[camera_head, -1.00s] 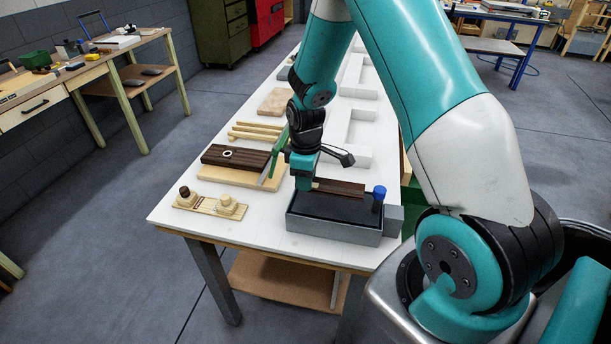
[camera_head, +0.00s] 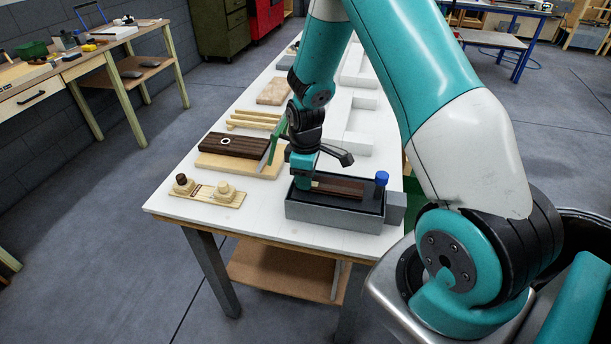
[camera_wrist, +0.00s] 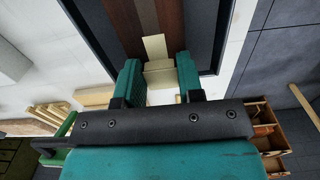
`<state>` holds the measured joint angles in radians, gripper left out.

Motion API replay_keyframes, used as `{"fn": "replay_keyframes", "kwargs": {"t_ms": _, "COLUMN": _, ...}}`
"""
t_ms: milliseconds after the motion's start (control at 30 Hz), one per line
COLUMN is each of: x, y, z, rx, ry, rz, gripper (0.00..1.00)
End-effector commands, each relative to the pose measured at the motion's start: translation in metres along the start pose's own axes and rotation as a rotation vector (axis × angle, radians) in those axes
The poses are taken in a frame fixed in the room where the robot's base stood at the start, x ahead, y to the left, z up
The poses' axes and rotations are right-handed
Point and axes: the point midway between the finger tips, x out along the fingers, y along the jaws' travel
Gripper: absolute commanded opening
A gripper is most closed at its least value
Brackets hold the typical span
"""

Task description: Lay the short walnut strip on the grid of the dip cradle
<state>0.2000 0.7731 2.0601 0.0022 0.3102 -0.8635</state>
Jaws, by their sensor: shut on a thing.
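The short walnut strip (camera_head: 342,189) shows in the head view as a dark brown bar with a pale end piece at my gripper. It lies low within the rim of the grey dip cradle (camera_head: 330,213), along its long side. In the wrist view the brown strip (camera_wrist: 170,25) runs away from my gripper (camera_wrist: 158,82), whose teal fingers stand either side of a pale block (camera_wrist: 159,75). My gripper (camera_head: 303,184) is shut on this pale end, at the cradle's left part. The grid under the strip cannot be made out, nor whether the strip touches it.
A blue-capped post (camera_head: 382,179) stands at the cradle's right end. A dark board with a ring (camera_head: 240,146) lies on a pale board to the left. A pale rack with knobs (camera_head: 207,193) is near the table's front edge. White blocks (camera_head: 358,143) stand behind.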

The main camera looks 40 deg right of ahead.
Motion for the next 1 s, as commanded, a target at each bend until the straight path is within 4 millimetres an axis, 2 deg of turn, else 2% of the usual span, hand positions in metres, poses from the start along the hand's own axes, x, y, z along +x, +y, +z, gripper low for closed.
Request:
{"fn": "replay_keyframes", "kwargs": {"t_ms": 733, "x": 0.0030, "y": 0.0000, "z": 0.0001, "rx": 0.000, "ry": 0.000, "rz": 0.000, "gripper": 0.06}}
{"fn": "replay_keyframes", "kwargs": {"t_ms": 767, "x": 0.0030, "y": 0.0000, "z": 0.0001, "rx": 0.000, "ry": 0.000, "rz": 0.000, "gripper": 0.39}}
{"fn": "replay_keyframes", "kwargs": {"t_ms": 800, "x": 0.0029, "y": 0.0000, "z": 0.0001, "rx": 0.000, "ry": 0.000, "rz": 0.000, "gripper": 0.48}}
{"fn": "replay_keyframes", "kwargs": {"t_ms": 867, "x": 0.0029, "y": 0.0000, "z": 0.0001, "rx": 0.000, "ry": 0.000, "rz": 0.000, "gripper": 0.62}}
{"fn": "replay_keyframes", "kwargs": {"t_ms": 1000, "x": 0.0029, "y": 0.0000, "z": 0.0001, "rx": 0.000, "ry": 0.000, "rz": 0.000, "gripper": 0.64}}
